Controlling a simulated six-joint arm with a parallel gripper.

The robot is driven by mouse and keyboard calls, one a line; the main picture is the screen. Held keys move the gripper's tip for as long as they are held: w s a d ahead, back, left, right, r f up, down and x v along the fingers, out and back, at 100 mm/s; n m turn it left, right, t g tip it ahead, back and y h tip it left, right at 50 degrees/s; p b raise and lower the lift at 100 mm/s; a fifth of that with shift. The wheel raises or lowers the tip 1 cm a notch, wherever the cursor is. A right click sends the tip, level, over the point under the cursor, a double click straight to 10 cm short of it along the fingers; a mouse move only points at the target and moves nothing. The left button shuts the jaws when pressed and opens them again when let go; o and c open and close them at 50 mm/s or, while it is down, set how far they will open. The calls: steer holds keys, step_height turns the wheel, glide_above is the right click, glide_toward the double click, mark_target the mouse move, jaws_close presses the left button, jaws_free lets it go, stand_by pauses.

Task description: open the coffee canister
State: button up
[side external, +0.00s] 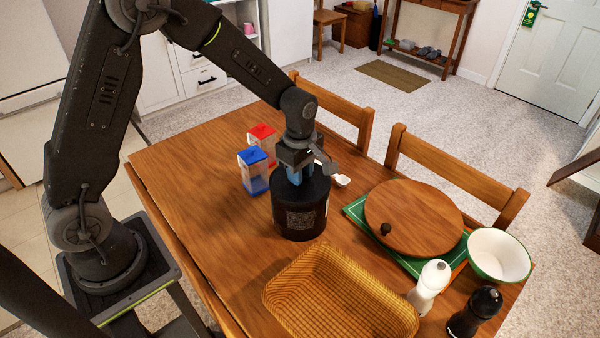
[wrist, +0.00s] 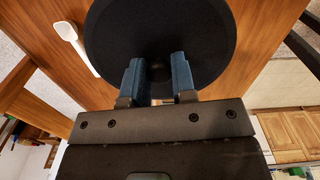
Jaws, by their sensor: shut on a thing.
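The coffee canister (side external: 299,218), a black cylinder with a grey printed patch on its side, stands upright on the wooden table. Its round black lid (side external: 318,186) sits on top and fills the upper middle of the wrist view (wrist: 205,30). My gripper (side external: 295,177) points down at the lid's middle. In the wrist view its two blue fingers (wrist: 158,65) stand a little apart over the lid, shut on its knob. The knob is mostly hidden by the fingers and the dark lid.
A blue-topped box (side external: 255,172) and a red-topped box (side external: 263,140) stand behind left. A white scoop (side external: 342,180) lies close behind right. A wicker basket (side external: 340,295) is in front. A round wooden board (side external: 415,210), bowl (side external: 499,255) and two shakers (side external: 430,283) occupy the right.

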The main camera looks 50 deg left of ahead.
steer(key=shift+r, duration=2.3)
steer(key=shift+r, duration=0.35)
step_height(320, 180, up, 5)
steer(key=m, duration=0.1)
glide_above(245, 258)
step_height(245, 258, down, 15)
steer(key=shift+f, duration=4.2)
steer(key=shift+f, duration=0.2)
